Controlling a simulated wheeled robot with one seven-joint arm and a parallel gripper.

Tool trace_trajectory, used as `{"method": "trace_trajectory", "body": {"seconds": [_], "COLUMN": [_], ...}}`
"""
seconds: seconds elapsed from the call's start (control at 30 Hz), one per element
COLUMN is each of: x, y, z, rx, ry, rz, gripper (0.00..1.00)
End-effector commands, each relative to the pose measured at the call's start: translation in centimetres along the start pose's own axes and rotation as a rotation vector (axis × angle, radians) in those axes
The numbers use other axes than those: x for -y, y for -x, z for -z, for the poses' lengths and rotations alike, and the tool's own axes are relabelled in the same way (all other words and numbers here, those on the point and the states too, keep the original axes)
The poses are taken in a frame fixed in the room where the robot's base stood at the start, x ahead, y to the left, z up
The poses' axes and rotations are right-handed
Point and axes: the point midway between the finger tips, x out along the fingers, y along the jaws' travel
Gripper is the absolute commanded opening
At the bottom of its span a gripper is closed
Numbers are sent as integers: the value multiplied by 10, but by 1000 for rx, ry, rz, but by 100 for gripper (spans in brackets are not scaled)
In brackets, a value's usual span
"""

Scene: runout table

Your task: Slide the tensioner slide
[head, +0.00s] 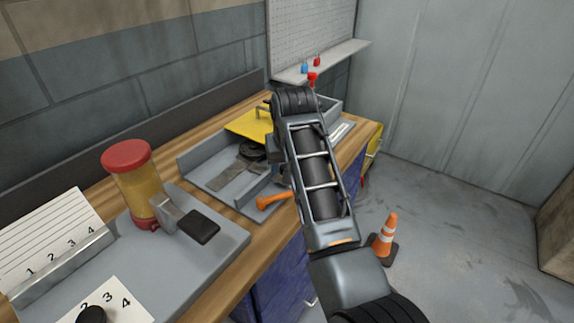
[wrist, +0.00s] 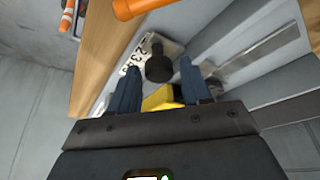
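In the wrist view a black knob (wrist: 158,66) stands beside a white numbered label (wrist: 133,63); I take it for the handle of the tensioner slide. My gripper (wrist: 160,75) is open, with one blue finger on each side of the knob in the picture. I cannot tell whether the fingertips reach down around it or touch it. A yellow block (wrist: 163,98) shows between the fingers, nearer the palm. In the head view my arm hides the gripper and this knob. Another black knob (head: 92,315) sits by a numbered card at the lower left.
A grey tray (head: 188,165) and a yellow plate (head: 248,124) lie on the wooden table. An orange handle (head: 272,201) sticks out at the table's front, also in the wrist view (wrist: 135,8). A red-capped jar (head: 135,185) stands left. A cone (head: 385,238) stands on the floor.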

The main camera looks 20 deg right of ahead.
Motion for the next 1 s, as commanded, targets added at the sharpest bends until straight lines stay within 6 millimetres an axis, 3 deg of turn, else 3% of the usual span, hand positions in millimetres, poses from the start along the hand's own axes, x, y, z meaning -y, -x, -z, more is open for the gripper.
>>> {"method": "trace_trajectory", "body": {"seconds": [0.1,0.37,0.8,1.0], "x": [0,0,0,0], "y": [0,2,64,77], "z": [0,0,1,0], "rx": [0,-1,-4,-1], "ry": [0,-1,-1,0], "rz": [0,0,0,0], "gripper": [58,58,58,58]}}
